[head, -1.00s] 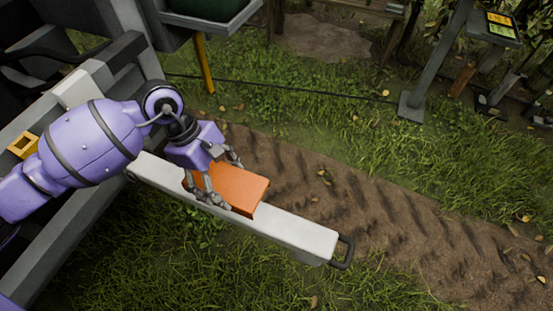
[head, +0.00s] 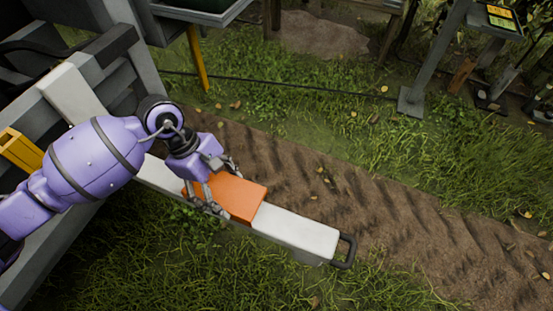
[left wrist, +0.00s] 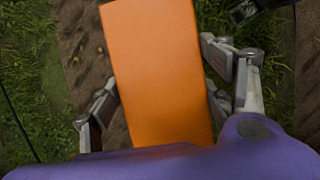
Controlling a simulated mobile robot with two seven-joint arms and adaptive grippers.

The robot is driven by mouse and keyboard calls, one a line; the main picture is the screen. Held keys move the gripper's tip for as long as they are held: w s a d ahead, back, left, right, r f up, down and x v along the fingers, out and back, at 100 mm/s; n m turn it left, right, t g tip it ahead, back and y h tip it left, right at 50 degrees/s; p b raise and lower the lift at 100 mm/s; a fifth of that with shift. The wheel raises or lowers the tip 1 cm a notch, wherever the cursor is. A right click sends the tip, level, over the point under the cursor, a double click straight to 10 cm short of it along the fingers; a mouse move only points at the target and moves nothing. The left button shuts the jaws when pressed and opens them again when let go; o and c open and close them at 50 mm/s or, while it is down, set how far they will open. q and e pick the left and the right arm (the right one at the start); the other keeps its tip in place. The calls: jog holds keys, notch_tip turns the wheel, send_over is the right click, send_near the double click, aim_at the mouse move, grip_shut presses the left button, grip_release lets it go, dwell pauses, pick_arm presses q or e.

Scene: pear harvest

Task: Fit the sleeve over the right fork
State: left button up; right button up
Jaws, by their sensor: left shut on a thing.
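The sleeve is a long pale grey box (head: 298,229) with an orange band (head: 240,198) around its middle and a black loop handle at its far right end. My left gripper (head: 217,187) is shut on the orange band, a finger on either long side. The left wrist view shows the orange band (left wrist: 158,75) between the fingers (left wrist: 160,92). The sleeve slants down to the right above the soil. Its left end is behind my arm, beside a dark grey frame (head: 130,60). The right fork cannot be made out there, so I cannot tell whether the sleeve is around it. My right gripper is out of view.
A pale bar (head: 72,93) and a yellow block (head: 20,150) are on the frame at the left. A yellow post (head: 197,58) stands behind. A grey post (head: 436,60) with a display stands at the back right. Grass and bare soil are open on the right.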

pick_arm(q)
notch_tip(320, 180, down, 2)
jog(key=shift+f+b, duration=0.1)
jog(key=shift+b, duration=0.55)
jog(key=shift+f+b, duration=0.8)
jog(key=shift+f, duration=0.3)
jog(key=o, duration=1.4)
jog(key=shift+o, duration=0.7)
jog(key=shift+r, duration=0.1)
